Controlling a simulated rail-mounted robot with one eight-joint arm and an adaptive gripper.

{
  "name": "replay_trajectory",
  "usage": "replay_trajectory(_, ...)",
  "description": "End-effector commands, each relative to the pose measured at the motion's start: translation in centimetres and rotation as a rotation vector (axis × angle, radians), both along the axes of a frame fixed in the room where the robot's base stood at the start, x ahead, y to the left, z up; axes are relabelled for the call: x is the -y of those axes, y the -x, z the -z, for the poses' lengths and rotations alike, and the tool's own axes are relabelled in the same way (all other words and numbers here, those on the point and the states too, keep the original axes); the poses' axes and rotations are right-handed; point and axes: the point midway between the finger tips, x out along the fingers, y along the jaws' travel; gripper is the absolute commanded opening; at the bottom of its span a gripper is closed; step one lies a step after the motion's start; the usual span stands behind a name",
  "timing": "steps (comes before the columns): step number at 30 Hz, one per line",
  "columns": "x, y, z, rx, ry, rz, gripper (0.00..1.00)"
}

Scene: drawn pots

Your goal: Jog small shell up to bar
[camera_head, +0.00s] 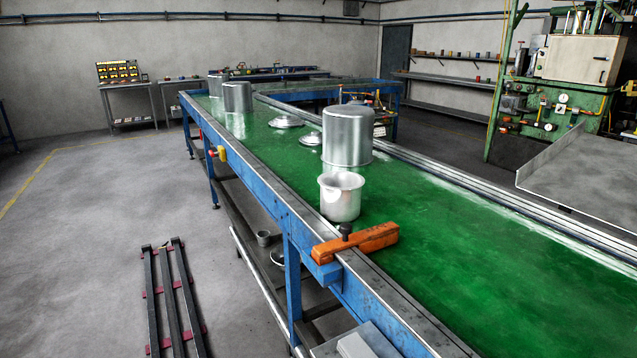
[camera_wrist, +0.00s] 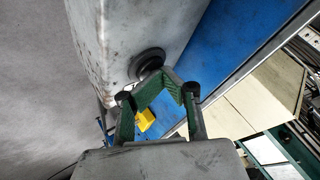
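The small shell (camera_head: 340,198) is a short, open-topped silvery pot with a rim, standing upright on the green conveyor near its front edge. The orange bar (camera_head: 357,243) lies across that edge, just on the near side of the small shell, with a dark knob on top; a narrow gap seems to lie between them. My gripper is not in the head view. In the wrist view my gripper (camera_wrist: 163,76) shows green fingers with dark joints; the tips come together, and nothing is seen held. Neither shell nor bar can be made out there.
A larger pot (camera_head: 347,136) stands just behind the small shell. Two lids (camera_head: 287,121) and further pots (camera_head: 237,97) are farther along the belt. The green belt (camera_head: 480,250) is clear to the right. A blue surface (camera_wrist: 228,45) shows in the wrist view.

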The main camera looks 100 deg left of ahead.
Motion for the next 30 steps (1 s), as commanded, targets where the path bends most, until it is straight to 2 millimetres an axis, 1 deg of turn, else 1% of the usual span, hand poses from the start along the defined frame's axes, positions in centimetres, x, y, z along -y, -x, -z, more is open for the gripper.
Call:
replay_trajectory(9,-0.1,0.1,-0.8,-0.003,0.000,-0.002,0.00)
replay_trajectory(19,-0.1,0.1,-1.1,-0.001,0.000,-0.001,0.00)
replay_trajectory(23,-0.1,0.1,-1.9,-0.001,0.000,-0.001,0.00)
replay_trajectory(30,-0.1,0.1,-4.1,-0.001,0.000,-0.001,0.00)
